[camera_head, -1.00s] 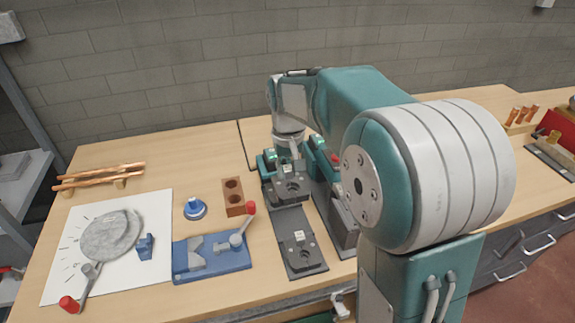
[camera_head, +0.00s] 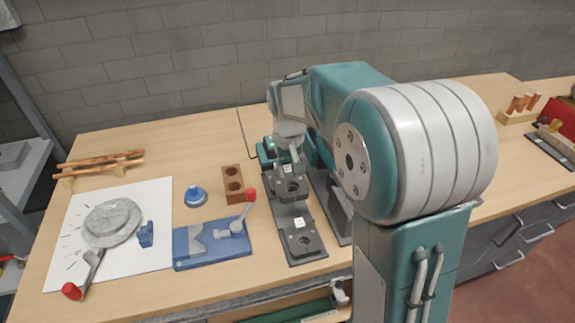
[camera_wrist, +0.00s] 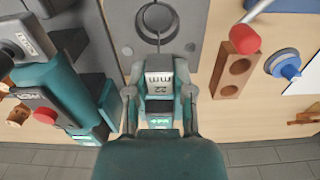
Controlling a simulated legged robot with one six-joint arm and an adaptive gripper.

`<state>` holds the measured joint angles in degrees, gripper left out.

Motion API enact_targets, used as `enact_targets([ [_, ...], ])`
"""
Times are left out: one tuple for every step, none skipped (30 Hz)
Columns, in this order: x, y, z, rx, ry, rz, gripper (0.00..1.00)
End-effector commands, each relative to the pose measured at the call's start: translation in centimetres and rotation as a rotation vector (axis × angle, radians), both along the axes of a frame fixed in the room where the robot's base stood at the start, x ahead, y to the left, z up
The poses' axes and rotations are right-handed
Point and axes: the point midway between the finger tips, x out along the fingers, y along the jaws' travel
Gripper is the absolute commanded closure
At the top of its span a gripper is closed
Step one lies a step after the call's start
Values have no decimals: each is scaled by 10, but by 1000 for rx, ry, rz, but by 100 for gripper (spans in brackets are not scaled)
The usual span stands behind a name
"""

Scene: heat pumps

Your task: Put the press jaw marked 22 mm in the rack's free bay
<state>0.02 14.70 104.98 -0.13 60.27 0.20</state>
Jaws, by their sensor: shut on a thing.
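My gripper (camera_wrist: 160,95) is shut on the press jaw marked 22 mm (camera_wrist: 160,80), its fingers on either side of the tag block. The jaw is dark grey with an open ring (camera_wrist: 157,18). In the head view this jaw (camera_head: 292,188) is at the back of a dark grey plate (camera_head: 293,215), just below my gripper (camera_head: 290,162). Whether it rests on the plate or is slightly raised, I cannot tell. A second dark jaw (camera_head: 303,245) with a pale tag sits at the plate's front end. My arm hides much to the right, and I cannot make out a free bay.
A teal tool with a red button (camera_wrist: 42,115) stands close beside my gripper. A brown block with two holes (camera_head: 233,184), a blue fixture with a red-knobbed lever (camera_head: 212,245) and a blue round piece (camera_head: 195,196) lie left of the plate. A wall stands behind the bench.

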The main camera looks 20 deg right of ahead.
Motion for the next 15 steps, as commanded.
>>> enact_targets([
  [0,0,-2,0,0,0,100],
  [0,0,-3,0,0,0,100],
  [0,0,-5,0,0,0,100],
  [0,0,-6,0,-1,0,100],
  [0,0,-7,0,-1,0,100],
  [0,0,-9,0,-1,0,100],
  [0,0,-10,0,-1,0,100],
  [0,0,-11,0,-1,0,100],
  [0,0,-13,0,0,0,100],
  [0,0,-14,0,0,0,100],
  [0,0,-15,0,0,0,100],
  [0,0,-17,0,0,0,100],
  [0,0,-18,0,-1,0,100],
  [0,0,-19,0,-1,0,100],
  [0,0,-21,0,-1,0,100],
])
